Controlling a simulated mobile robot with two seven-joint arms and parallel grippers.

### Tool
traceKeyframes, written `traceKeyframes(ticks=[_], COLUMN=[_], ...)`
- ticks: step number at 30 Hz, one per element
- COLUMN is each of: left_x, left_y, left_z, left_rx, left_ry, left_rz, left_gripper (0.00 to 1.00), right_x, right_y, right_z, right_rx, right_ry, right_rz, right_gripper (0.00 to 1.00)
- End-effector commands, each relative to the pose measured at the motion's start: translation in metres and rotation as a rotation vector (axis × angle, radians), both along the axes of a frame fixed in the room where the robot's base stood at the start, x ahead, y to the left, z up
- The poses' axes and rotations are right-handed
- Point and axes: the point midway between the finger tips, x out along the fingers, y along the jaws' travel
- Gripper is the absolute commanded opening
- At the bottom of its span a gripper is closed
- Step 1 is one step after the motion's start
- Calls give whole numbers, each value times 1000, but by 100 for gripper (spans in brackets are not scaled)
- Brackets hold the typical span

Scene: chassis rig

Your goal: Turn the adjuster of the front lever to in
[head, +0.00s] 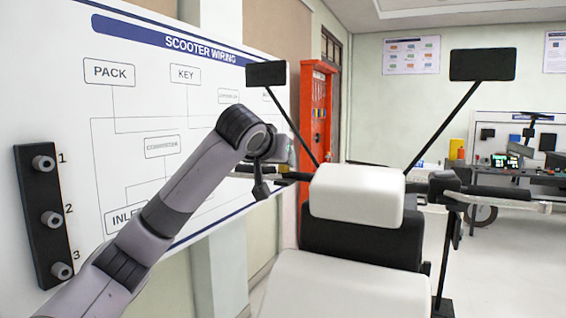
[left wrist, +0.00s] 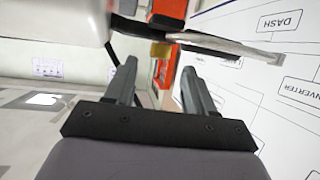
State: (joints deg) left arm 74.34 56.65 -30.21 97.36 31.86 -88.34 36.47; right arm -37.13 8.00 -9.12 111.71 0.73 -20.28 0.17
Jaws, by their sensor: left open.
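The scooter front has a pale lever on each handlebar; I cannot tell which is the front lever. The right lever (head: 505,201) is in clear view. The left lever (head: 240,175) is partly hidden by my left arm, and it shows in the left wrist view (left wrist: 232,47). A small yellow-brown piece (left wrist: 162,49) shows at that lever's inner end; it may be the adjuster, and its setting is not readable. My left gripper (head: 262,184) is at the left handlebar. In the left wrist view its fingers (left wrist: 160,75) are apart and empty, just short of that piece. My right gripper is not in view.
A wiring board (head: 205,120) stands close behind my left arm, with a black peg rack (head: 45,190) on it. Two mirrors (head: 266,73) (head: 482,64) rise on stalks. The white scooter body (head: 357,192) fills the middle. A red cabinet (head: 314,120) stands behind.

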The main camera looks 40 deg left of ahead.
Motion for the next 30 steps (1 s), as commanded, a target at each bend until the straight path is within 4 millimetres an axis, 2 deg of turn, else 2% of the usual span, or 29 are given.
traceKeyframes(ticks=[3,9,19,20,24,30], left_x=[17,33,37,36,36,36], left_y=[9,16,18,18,18,18], left_z=[-7,-15,-17,-17,-17,-17], left_rx=[0,2,2,2,2,2], left_ry=[3,2,0,0,0,0], left_rz=[1,0,-2,-2,-2,-5], left_gripper=[54,54,54,48,2,0], right_x=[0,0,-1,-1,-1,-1], right_y=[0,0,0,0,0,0], right_z=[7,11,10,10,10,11], right_rx=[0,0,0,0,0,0], right_ry=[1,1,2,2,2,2], right_rz=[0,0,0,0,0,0], right_gripper=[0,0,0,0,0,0])
